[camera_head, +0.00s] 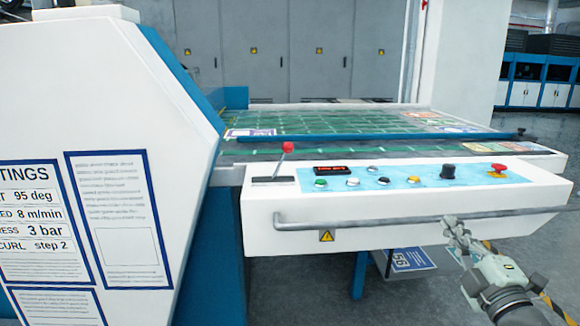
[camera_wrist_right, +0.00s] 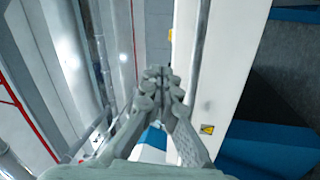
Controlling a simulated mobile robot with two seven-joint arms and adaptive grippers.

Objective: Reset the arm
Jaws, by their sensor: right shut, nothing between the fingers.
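My right gripper (camera_head: 455,230) is at the lower right in the head view, close to the right end of the grey handrail on the front of the white control panel (camera_head: 380,240). In the right wrist view the fingers of my right gripper (camera_wrist_right: 158,78) are together with nothing between them. The handrail (camera_wrist_right: 198,60) runs just beside the fingers there; I cannot tell whether they touch it. My left gripper is not in view.
The panel carries a red-knobbed lever (camera_head: 287,148), several buttons, a black knob (camera_head: 448,171) and a red emergency button (camera_head: 498,169). Behind it lies a green-topped table (camera_head: 330,125). A white machine housing (camera_head: 90,110) fills the left. Open floor (camera_head: 410,305) lies below the panel.

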